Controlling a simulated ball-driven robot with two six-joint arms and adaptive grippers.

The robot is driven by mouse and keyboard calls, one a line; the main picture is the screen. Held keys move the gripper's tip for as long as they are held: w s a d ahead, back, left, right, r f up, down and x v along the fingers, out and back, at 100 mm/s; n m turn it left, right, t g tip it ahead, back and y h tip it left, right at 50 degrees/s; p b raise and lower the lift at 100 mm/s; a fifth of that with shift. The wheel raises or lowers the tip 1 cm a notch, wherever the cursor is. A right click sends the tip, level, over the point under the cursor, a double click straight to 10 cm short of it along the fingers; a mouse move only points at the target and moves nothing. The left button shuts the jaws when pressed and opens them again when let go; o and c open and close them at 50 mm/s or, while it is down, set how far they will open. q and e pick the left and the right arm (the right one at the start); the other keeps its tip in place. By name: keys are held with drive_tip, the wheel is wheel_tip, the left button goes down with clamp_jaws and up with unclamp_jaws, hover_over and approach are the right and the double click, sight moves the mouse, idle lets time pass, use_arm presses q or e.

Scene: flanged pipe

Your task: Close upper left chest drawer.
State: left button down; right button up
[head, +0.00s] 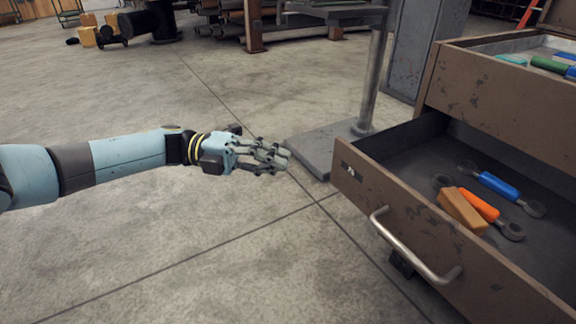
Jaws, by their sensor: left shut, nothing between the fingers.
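A brown chest (430,85) stands at the right and is cut off by the picture edge. A lower drawer with a worn brown front (355,180) and a curved metal handle (408,252) is pulled far out. Above it, further right, another drawer (500,95) is open too, with only part showing. I cannot tell which of the two is the upper left one. My left gripper (284,160) is shut and empty, left of the lower drawer's front corner and apart from it. My right gripper is not in view.
The lower drawer holds a blue-handled tool (498,186), an orange-handled tool (478,204) and an orange block (461,210). A metal post (374,75) on a flat base (318,150) stands behind the left hand.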

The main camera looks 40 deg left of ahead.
use_arm(q)
drive_tip(key=b, duration=0.1)
approach(363, 165)
drive_tip(key=s+d, duration=0.2)
drive_tip(key=d, duration=0.1)
drive_tip(key=shift+w+d+r+b, duration=0.1)
drive_tip(key=shift+w+d+b, duration=0.2)
drive_tip(key=shift+w, duration=0.4)
drive_tip(key=shift+w+d+f+b, duration=0.15)
drive_tip(key=shift+w+d, duration=0.1)
drive_tip(key=shift+w, duration=0.4)
drive_tip(key=shift+w+d+r+b, duration=0.15)
drive_tip(key=shift+w+d+b, duration=0.15)
drive_tip(key=shift+w, duration=0.4)
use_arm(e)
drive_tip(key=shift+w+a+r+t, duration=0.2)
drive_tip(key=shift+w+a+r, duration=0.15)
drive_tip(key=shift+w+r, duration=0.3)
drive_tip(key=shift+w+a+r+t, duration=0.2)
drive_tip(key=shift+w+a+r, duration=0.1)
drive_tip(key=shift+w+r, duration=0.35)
